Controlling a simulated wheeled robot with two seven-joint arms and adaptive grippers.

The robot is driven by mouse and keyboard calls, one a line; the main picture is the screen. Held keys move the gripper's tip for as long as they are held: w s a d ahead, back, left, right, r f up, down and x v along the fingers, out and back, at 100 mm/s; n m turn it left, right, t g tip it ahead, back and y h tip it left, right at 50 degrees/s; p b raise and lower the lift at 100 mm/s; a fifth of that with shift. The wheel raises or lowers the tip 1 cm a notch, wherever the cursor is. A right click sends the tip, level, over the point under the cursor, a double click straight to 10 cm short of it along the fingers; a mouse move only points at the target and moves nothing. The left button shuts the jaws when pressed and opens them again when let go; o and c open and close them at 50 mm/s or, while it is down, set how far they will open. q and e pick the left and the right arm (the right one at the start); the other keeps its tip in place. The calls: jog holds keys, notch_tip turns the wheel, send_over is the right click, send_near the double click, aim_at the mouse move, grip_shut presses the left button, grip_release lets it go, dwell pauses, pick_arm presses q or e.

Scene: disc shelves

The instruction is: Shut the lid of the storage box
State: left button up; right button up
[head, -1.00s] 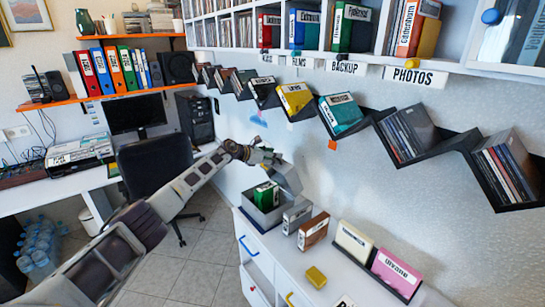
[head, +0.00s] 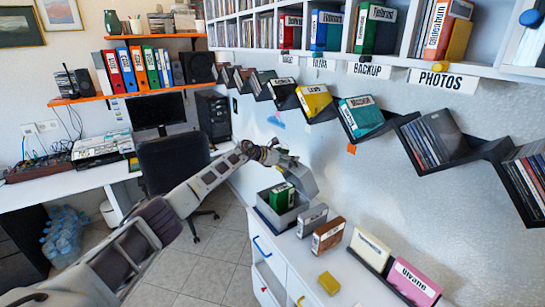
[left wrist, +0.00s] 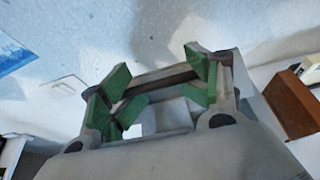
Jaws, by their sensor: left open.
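The grey storage box (head: 268,217) stands on the white cabinet with green-backed cases inside it. Its grey lid (head: 305,184) is raised, tilted up at the box's back right side. My left gripper (head: 284,160) is above the box, at the lid's upper edge; whether it touches the lid is unclear in the head view. In the left wrist view the left gripper (left wrist: 158,95) has its green-padded fingers spread apart. A grey bar-like edge shows between and behind them, and I cannot tell whether it is the lid. My right gripper is not in view.
Right of the box on the cabinet stand a grey case (head: 311,220), a brown case (head: 328,235), a cream case (head: 370,249) and a pink case (head: 414,282). A zigzag shelf (head: 400,125) runs along the wall above.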

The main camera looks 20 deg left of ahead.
pick_arm(q)
jog(key=shift+o, duration=0.9)
jog(key=v, duration=1.1)
jog(key=shift+o, duration=0.9)
jog(key=shift+s+a+r, duration=0.2)
jog(key=shift+a+r, duration=0.1)
jog(key=shift+r, duration=0.15)
jog(key=s+a+r+p, duration=0.1)
jog(key=r+p, duration=0.1)
jog(key=r, duration=0.5)
jog(key=s+a+r+p, duration=0.1)
jog(key=s+r+p, duration=0.1)
jog(key=r, duration=0.6)
jog(key=shift+s+a, duration=0.15)
jog(key=shift+a, duration=0.1)
dwell(0.9)
dwell(0.5)
